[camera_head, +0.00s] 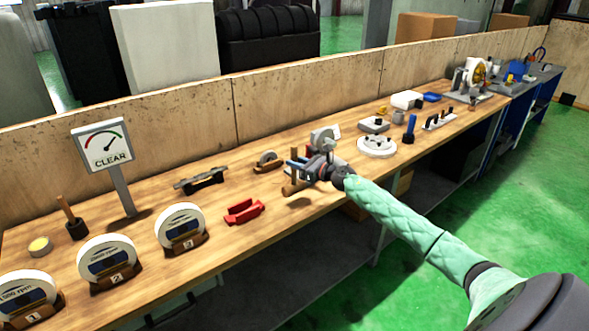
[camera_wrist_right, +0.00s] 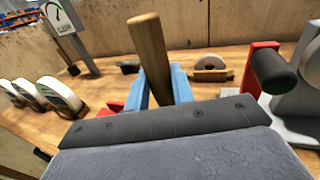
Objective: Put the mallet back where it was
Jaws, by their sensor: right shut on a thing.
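My right gripper (camera_head: 306,168) is over the workbench (camera_head: 225,240), near its front edge. Its blue fingers (camera_wrist_right: 160,88) are shut on a wooden handle, which I take to be the mallet's (camera_wrist_right: 148,50). In the right wrist view the handle rises between the fingers, tilted a little to the left. Its lower end and the mallet's head are hidden there. In the head view wood also shows below the fingers. My left gripper is not in view.
A red cradle (camera_head: 243,211) lies left of my right gripper. A small wheel on a wooden stand (camera_head: 268,162) is behind it. A dark block with a wooden handle (camera_head: 74,226) stands near the CLEAR gauge (camera_head: 103,147). Numbered wheels (camera_head: 181,228) line the bench's left part.

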